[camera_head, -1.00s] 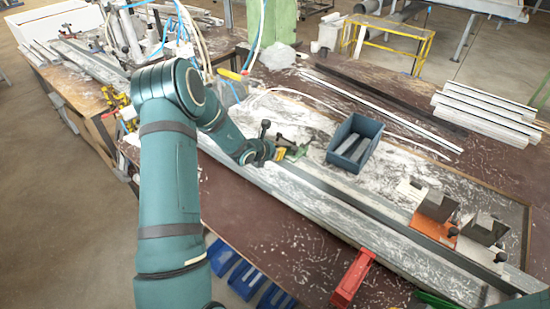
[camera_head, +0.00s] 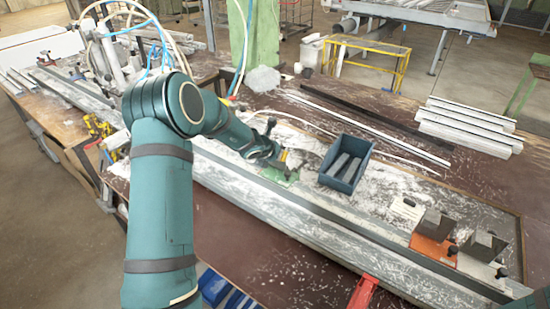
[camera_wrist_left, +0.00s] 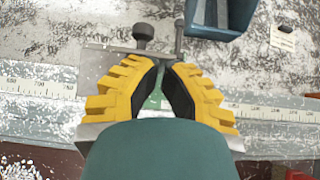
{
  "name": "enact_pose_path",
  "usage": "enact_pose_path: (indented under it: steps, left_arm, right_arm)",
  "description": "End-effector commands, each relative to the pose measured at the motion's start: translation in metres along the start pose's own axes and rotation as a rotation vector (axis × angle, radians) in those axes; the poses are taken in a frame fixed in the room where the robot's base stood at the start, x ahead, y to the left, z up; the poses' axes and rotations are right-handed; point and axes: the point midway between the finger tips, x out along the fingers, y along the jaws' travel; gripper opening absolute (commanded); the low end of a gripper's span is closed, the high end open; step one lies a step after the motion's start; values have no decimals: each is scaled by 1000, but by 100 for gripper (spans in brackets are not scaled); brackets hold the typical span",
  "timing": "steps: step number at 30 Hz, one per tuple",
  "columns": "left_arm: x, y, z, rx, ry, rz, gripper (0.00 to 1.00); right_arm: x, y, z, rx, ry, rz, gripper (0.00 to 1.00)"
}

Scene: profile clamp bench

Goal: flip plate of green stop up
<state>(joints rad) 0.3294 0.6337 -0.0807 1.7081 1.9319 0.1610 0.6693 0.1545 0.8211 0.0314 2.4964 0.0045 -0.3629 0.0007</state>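The green stop (camera_head: 284,177) is on the bench beside the long metal profile, partly hidden by my left gripper (camera_head: 282,158). In the left wrist view a patch of green (camera_wrist_left: 154,98) shows between the yellow fingers of my left gripper (camera_wrist_left: 162,66). The fingertips are close together over a grey metal piece with dark knobs (camera_wrist_left: 143,38) beyond them. I see no clear object pinched between the tips. How the stop's plate is tilted is hard to tell. My right gripper is not in view.
A blue bin (camera_head: 347,162) with metal pieces stands just right of the stop. A long metal profile (camera_head: 300,215) runs along the bench front. An orange block fixture (camera_head: 432,247) is at the right, and a red part (camera_head: 364,291) is at the front edge.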

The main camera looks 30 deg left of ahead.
Motion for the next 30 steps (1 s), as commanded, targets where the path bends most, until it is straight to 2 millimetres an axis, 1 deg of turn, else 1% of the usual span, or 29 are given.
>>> enact_pose_path:
  steps: [8, 30]
  left_arm:
    - [5, 0, 8, -1, 3, -1, 0]
    - [7, -1, 10, -1, 4, -3, 0]
  right_arm:
    - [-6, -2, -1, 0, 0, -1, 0]
    - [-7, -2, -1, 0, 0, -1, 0]
